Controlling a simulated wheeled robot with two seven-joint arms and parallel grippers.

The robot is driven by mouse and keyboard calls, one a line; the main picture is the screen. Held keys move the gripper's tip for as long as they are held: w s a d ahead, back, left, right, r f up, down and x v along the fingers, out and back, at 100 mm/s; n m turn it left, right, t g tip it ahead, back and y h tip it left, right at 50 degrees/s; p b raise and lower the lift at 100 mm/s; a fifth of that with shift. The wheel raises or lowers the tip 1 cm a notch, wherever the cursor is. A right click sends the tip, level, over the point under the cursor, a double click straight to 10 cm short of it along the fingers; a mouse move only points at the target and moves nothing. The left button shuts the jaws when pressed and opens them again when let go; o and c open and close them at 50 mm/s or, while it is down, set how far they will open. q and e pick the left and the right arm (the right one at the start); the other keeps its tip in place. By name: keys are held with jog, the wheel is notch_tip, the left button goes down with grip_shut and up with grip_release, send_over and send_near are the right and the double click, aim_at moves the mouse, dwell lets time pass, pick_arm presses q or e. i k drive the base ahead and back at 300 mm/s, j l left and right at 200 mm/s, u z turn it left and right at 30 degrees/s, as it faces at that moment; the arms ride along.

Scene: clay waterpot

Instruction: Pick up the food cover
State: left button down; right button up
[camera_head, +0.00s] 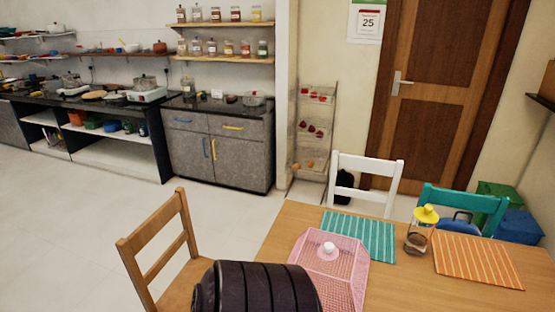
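The food cover (330,266) is a pink mesh dome with sloping sides and a white knob on top. It stands on the wooden table (420,290) near its left edge. A dark ribbed shape close to the camera, at the bottom of the picture, hides the cover's lower left part. I cannot tell what, if anything, is under the cover. Neither of my grippers shows in this view.
A teal striped mat (358,236), a yellow-lidded jar (420,232) and an orange striped mat (477,261) lie behind and right of the cover. Wooden (150,250), white (366,176) and teal (463,204) chairs surround the table. Open floor (70,240) lies left.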

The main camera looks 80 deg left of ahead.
aim_at(328, 252)
jog(key=u, duration=2.05)
jog(key=j+u, duration=0.1)
